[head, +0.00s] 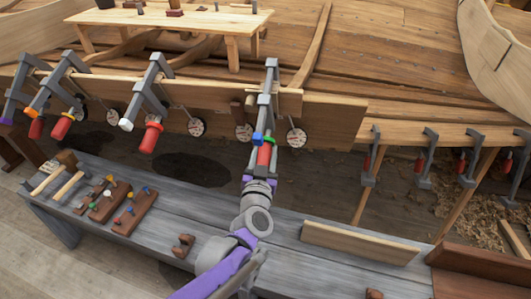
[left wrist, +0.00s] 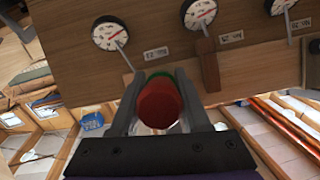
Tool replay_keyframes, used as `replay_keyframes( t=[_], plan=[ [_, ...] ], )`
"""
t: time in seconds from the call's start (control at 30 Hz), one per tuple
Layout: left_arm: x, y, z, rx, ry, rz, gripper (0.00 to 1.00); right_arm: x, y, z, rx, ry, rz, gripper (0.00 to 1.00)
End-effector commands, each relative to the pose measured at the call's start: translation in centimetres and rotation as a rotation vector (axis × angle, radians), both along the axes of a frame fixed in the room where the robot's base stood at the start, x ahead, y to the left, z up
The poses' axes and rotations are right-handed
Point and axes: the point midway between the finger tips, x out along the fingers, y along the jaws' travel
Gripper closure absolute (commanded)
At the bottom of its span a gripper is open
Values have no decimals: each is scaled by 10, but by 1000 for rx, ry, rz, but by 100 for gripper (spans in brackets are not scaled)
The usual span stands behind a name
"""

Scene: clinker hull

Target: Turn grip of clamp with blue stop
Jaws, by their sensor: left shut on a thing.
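The clamp with the blue stop (head: 257,138) is a grey clamp (head: 267,92) hanging on the plank edge at the middle of the head view. Its red grip (head: 264,155) points down, with a green ring near its top. My left gripper (head: 261,171) comes up from below and is shut on that red grip. In the left wrist view the grip (left wrist: 160,104) sits end-on between the two fingers, with the green ring (left wrist: 158,76) behind it. The clamp's frame is hidden in that view. My right gripper is not in view.
Other red-gripped clamps stand left, including one with a white stop (head: 126,124) and one with an orange stop (head: 31,111). Dial gauges (head: 296,137) hang along the plank (head: 335,118), close to the held clamp. A grey bench (head: 285,255) with pegs, mallets and a board lies below.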

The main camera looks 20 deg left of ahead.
Motion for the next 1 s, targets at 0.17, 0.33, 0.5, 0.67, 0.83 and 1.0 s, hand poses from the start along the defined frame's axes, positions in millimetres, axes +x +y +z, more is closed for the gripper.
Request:
replay_keyframes(
  t=[0.17, 0.33, 0.5, 0.67, 0.83, 1.0],
  plan=[
    [0, 1, 0, 81, 8, 28, 100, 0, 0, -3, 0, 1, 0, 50],
    [0, 1, 0, 127, 13, 45, 100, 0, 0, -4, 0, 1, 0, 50],
    [0, 1, 0, 145, 15, 49, 100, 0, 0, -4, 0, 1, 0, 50],
    [0, 1, 0, 147, 15, 50, 100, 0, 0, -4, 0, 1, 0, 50],
    [0, 1, 0, 146, 14, 50, 100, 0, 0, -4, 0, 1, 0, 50],
    [0, 1, 0, 146, 14, 50, 24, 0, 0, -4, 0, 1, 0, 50]
  ],
)
